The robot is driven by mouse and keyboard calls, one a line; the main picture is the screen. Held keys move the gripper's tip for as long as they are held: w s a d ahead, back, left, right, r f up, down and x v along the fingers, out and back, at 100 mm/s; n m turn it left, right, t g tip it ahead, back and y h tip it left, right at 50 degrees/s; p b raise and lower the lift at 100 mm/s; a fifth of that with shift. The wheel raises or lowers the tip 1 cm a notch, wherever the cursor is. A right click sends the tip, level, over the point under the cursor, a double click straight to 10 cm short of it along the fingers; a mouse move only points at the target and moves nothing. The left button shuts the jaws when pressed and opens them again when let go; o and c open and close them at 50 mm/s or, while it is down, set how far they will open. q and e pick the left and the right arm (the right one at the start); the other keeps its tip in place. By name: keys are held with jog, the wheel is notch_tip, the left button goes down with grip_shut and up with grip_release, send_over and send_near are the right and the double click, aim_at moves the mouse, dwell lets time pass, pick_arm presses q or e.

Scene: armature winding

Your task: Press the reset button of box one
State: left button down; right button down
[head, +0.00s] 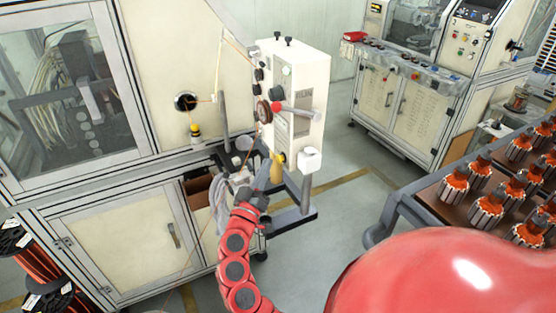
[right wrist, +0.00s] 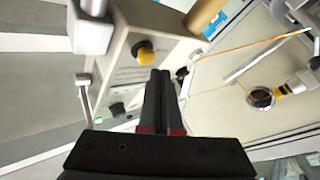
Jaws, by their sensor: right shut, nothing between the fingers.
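A white box (head: 300,70) with knobs, a spool wheel and a grey rod stands beside the winding machine in the head view. In the right wrist view the box (right wrist: 125,28) is close, upper left, with a yellow button (right wrist: 144,52) and a dark knob (right wrist: 117,109) on its face. I cannot tell which control is the reset button. My right gripper (right wrist: 160,75) is shut and empty, its fingertips near the box's face; contact cannot be told. In the head view my right gripper (head: 261,183) is at the box's lower end, partly hard to make out. My left gripper is out of view.
A thin orange wire (right wrist: 250,48) runs near the box. A brass-coloured cylinder (head: 276,168) hangs below the box. The machine cabinet (head: 120,225) is at left. A rack (head: 425,190) of armatures is at right. Open floor (head: 345,165) lies between.

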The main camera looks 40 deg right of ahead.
jog(key=shift+w+a+b, duration=0.2)
jog(key=shift+a+b, duration=0.25)
jog(key=shift+a, duration=0.35)
jog(key=shift+w+a+b, duration=0.2)
jog(key=shift+a+b, duration=0.25)
jog(key=shift+a, duration=0.35)
jog(key=shift+w+a+b, duration=0.2)
jog(key=shift+a+b, duration=0.25)
jog(key=shift+a, duration=0.35)
